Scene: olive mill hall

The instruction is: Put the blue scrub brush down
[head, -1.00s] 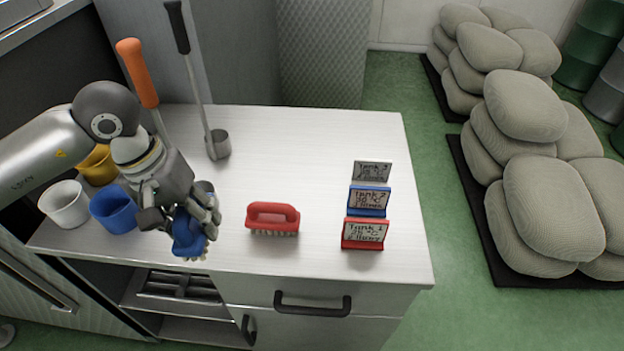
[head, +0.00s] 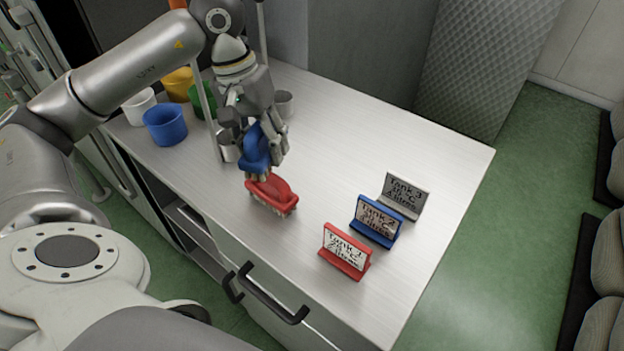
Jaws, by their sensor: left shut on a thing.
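The blue scrub brush (head: 254,150) is in my left gripper (head: 265,138), which is shut on it. In the picture the brush is just behind and above the red scrub brush (head: 272,195), overlapping its far end. I cannot tell whether the blue brush touches the counter (head: 310,130) or the red brush. The red brush lies on the counter, bristles down, handle up. My right gripper is not in view.
Tank signs in red (head: 345,252), blue (head: 377,221) and grey (head: 404,196) stand to the right. The counter's far right is clear.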

